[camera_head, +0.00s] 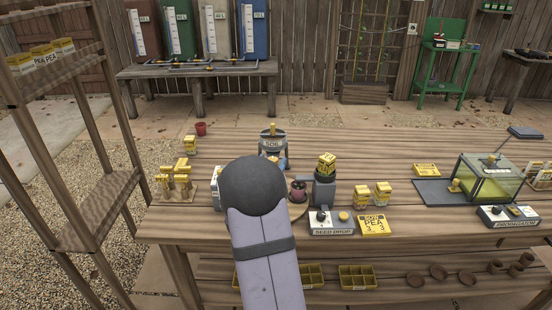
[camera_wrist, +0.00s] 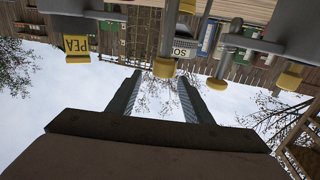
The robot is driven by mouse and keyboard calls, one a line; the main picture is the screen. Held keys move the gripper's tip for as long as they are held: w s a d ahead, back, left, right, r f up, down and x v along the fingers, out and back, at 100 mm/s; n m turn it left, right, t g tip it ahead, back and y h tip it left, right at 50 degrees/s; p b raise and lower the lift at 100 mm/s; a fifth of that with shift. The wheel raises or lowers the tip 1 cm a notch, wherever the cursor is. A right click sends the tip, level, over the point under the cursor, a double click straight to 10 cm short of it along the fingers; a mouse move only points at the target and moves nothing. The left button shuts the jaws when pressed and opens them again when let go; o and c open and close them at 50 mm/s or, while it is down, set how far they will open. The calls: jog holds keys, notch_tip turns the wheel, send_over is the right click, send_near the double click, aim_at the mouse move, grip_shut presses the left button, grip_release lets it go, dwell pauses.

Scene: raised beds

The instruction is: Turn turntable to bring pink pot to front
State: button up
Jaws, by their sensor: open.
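A pinkish-red pot (camera_head: 298,190) stands just right of my arm's dark rounded joint in the head view. It appears to sit on a brown round turntable (camera_head: 298,208), of which only a small right part shows; my arm hides the rest. My gripper (camera_wrist: 160,92) shows in the wrist view with its two dark fingers apart and nothing between them. In the head view my gripper is hidden behind my arm, so its distance to the turntable cannot be told.
A seed drop device (camera_head: 332,220) and yellow packets (camera_head: 372,194) stand right of the pot. The table's back right is fairly clear.

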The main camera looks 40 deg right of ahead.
jog(key=shift+w+f, duration=0.15)
jog(key=shift+f, duration=0.5)
jog(key=p+x, duration=0.1)
jog(key=x, duration=0.6)
jog(key=shift+p, duration=0.3)
jog(key=shift+w+d, duration=0.1)
